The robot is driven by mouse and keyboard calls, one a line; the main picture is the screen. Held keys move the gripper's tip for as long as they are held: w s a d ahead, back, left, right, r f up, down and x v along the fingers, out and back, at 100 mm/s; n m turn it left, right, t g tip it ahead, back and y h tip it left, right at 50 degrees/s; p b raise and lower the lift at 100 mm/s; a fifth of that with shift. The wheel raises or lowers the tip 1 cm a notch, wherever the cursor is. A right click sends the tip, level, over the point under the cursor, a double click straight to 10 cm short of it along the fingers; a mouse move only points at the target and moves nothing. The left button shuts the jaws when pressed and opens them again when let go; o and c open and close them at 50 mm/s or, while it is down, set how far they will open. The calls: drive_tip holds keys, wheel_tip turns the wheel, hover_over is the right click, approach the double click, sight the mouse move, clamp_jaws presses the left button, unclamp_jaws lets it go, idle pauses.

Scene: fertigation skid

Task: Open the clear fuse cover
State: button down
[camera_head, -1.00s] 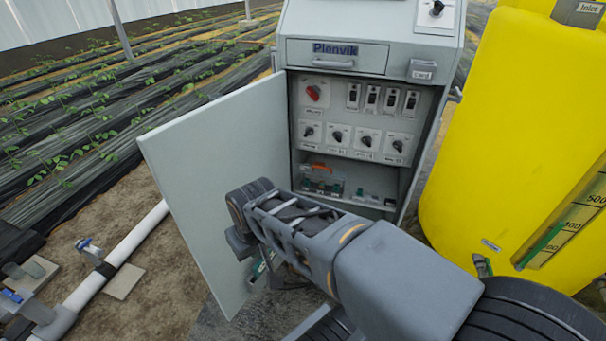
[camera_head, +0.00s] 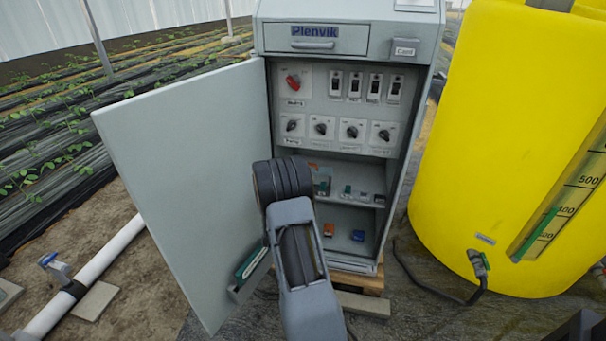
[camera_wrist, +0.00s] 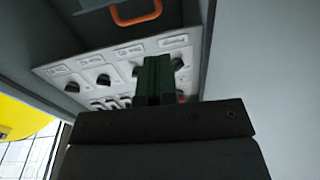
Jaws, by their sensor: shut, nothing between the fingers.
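An orange handle (camera_wrist: 137,14) arches from a pale, seemingly see-through panel at the top of the wrist view. It may belong to the clear fuse cover, but the cover's outline is cut off there. In the head view, a bit of orange (camera_head: 312,165) shows on the cabinet's middle shelf beside my wrist, which hides part of that shelf. My gripper (camera_wrist: 152,78) is shut and empty, with its dark fingers pointing into the cabinet. In the wrist view the fingertips overlap the lower row of rotary switches and are apart from the orange handle.
The grey cabinet door (camera_head: 190,170) stands open to the left, with a green item in its pocket (camera_head: 250,268). Rotary switches (camera_head: 351,130) and breakers fill the upper panel. A yellow tank (camera_head: 490,130) stands at right. An orange and a blue item lie on the lower shelf.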

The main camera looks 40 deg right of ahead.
drive_tip(key=w+d+r+h+b, duration=0.1)
drive_tip(key=w+d, duration=0.1)
drive_tip(key=d, duration=0.4)
drive_tip(key=w+d+h+b, duration=0.1)
drive_tip(key=w+d+b, duration=0.1)
drive_tip(key=d, duration=0.5)
drive_tip(key=shift+w+r+m, duration=0.35)
drive_tip(key=shift+w+m, duration=0.05)
drive_tip(key=shift+w, duration=0.45)
